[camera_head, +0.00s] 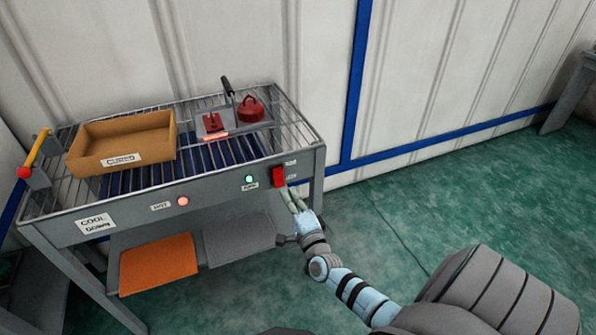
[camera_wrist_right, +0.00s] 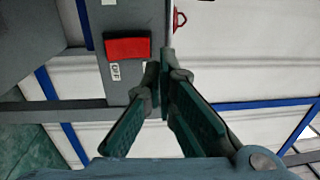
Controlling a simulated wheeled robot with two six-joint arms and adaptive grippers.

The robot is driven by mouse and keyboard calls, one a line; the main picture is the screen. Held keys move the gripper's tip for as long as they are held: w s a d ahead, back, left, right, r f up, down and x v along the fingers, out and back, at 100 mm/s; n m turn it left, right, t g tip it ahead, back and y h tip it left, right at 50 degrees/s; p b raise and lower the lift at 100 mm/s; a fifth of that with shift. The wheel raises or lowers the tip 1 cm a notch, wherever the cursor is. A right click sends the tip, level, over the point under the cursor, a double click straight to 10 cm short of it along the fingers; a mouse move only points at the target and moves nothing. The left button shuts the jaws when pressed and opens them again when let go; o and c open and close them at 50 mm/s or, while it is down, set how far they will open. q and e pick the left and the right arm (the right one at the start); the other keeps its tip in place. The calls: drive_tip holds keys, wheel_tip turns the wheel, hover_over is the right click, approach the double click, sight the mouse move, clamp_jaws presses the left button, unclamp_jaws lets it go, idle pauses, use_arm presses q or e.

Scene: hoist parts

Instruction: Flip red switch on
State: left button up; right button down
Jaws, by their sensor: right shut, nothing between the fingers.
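The red switch (camera_head: 279,176) sits on the front panel of the metal bench, near its right end. It also shows in the right wrist view (camera_wrist_right: 128,47), with a label reading OFF beside it. My right gripper (camera_head: 293,192) is shut and empty, just below and right of the switch in the head view. In the right wrist view its fingertips (camera_wrist_right: 162,72) are close to the panel, to the right of and below the switch. I cannot tell whether they touch the panel; they do not cover the switch. My left gripper is not in view.
The bench has a wire-grid top (camera_head: 200,110) holding a cardboard box (camera_head: 125,142) and red hoist parts (camera_head: 249,109). A green light (camera_head: 249,179) and a red light (camera_head: 183,201) are on the panel. Orange (camera_head: 158,264) and grey mats lie below. Green floor is free at right.

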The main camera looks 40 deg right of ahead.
drive_tip(key=v, duration=0.4)
drive_tip(key=shift+s+d, duration=0.1)
drive_tip(key=shift+s, duration=0.1)
idle(0.3)
drive_tip(key=s+a+f+n+g+y, duration=0.2)
drive_tip(key=s+f+n+g, duration=0.4)
drive_tip(key=f, duration=0.5)
drive_tip(key=s+a+f+n+g+y, duration=0.2)
drive_tip(key=s+a+f+n, duration=0.1)
drive_tip(key=f+n, duration=0.7)
drive_tip(key=s+a+f+n+g, duration=0.2)
drive_tip(key=s+f, duration=0.3)
drive_tip(key=s, duration=0.5)
drive_tip(key=s+a+f+n+g, duration=0.1)
drive_tip(key=s+f+g, duration=0.3)
drive_tip(key=s, duration=0.6)
drive_tip(key=s+a+f+n+g+y, duration=0.1)
drive_tip(key=s+a+f+n+g, duration=0.1)
drive_tip(key=s+f, duration=0.5)
drive_tip(key=s+n, duration=0.1)
drive_tip(key=s, duration=0.3)
drive_tip(key=shift+a+g+p, duration=0.3)
drive_tip(key=shift+a+g, duration=0.05)
drive_tip(key=shift+g, duration=0.05)
